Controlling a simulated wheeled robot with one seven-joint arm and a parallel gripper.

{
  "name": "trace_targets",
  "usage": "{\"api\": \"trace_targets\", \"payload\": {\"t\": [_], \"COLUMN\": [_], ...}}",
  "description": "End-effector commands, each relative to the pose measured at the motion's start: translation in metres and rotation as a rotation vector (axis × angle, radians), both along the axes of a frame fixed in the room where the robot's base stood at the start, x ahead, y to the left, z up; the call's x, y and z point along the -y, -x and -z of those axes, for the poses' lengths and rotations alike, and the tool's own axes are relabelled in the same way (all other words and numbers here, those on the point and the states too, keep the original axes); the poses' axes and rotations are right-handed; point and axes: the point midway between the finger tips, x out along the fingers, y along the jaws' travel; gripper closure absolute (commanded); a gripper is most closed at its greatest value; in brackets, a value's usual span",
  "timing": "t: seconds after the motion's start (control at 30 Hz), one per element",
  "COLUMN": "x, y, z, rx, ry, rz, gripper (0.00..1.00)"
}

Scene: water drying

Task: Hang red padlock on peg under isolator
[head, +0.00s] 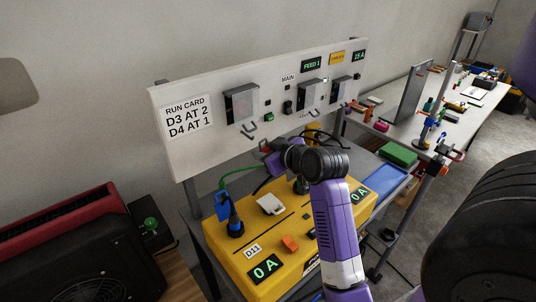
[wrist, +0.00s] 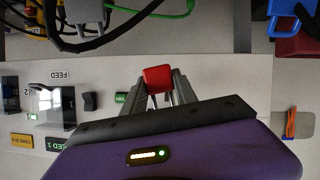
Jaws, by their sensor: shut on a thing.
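The red padlock (wrist: 158,78) is held between the fingertips of my gripper (wrist: 160,94) in the wrist view; its shackle cannot be made out. In the head view my gripper (head: 270,148) is in front of the lower part of the white panel, and the padlock is too small to tell clearly. Grey isolator boxes (head: 242,104) (head: 311,93) (head: 341,88) are on the panel. The area under the middle isolator is small and partly unclear.
A yellow bench unit (head: 225,258) with plugs and a green cable (head: 236,168) stands below the panel (head: 200,150). The run card (head: 186,116) is at the panel's left. A black-and-red machine (head: 70,240) is at lower left. A cluttered table (head: 400,128) is at right.

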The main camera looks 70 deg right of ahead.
Motion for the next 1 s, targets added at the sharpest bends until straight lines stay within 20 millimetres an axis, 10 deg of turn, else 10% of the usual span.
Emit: {"api": "trace_targets", "payload": {"t": [1.0], "x": [0.029], "y": [-0.047], "z": [0.005], "rx": [0.001], "ry": [0.000], "rz": [-0.001], "gripper": [1.00]}}
